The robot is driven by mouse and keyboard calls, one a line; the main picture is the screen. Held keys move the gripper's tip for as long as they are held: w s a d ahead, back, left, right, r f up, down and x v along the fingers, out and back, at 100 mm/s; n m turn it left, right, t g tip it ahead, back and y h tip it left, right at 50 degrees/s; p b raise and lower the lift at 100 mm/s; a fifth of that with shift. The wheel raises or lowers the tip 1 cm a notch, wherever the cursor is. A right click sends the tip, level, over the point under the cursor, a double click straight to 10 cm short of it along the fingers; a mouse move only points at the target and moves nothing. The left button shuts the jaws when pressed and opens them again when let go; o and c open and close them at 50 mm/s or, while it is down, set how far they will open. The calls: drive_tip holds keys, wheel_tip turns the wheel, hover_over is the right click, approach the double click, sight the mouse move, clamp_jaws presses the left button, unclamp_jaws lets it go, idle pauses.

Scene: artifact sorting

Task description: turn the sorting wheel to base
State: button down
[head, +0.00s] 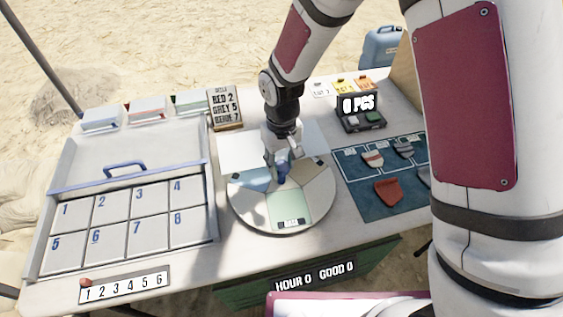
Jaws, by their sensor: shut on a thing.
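The sorting wheel (322,207) is a round disc on the table, with wedge sectors in blue, green and beige-grey tones. The green sector (288,205) faces the front edge and carries a small dark label (291,223), too small to read surely. My gripper (281,170) comes down over the back middle of the wheel. My fingers partly hide the knob and the back sectors.
A numbered tray (214,185) stands left of the wheel, with a blue handle (125,169). A blue mat (364,205) with sherds lies to the right. Behind it stands a counter box (361,122) reading "0 PCS". A numbered strip (125,285) lies at front left.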

drive_tip(key=shift+n, duration=0.3)
idle(0.4)
drive_tip(key=c, duration=1.1)
unclamp_jaws()
wheel_tip(320, 180, up, 12)
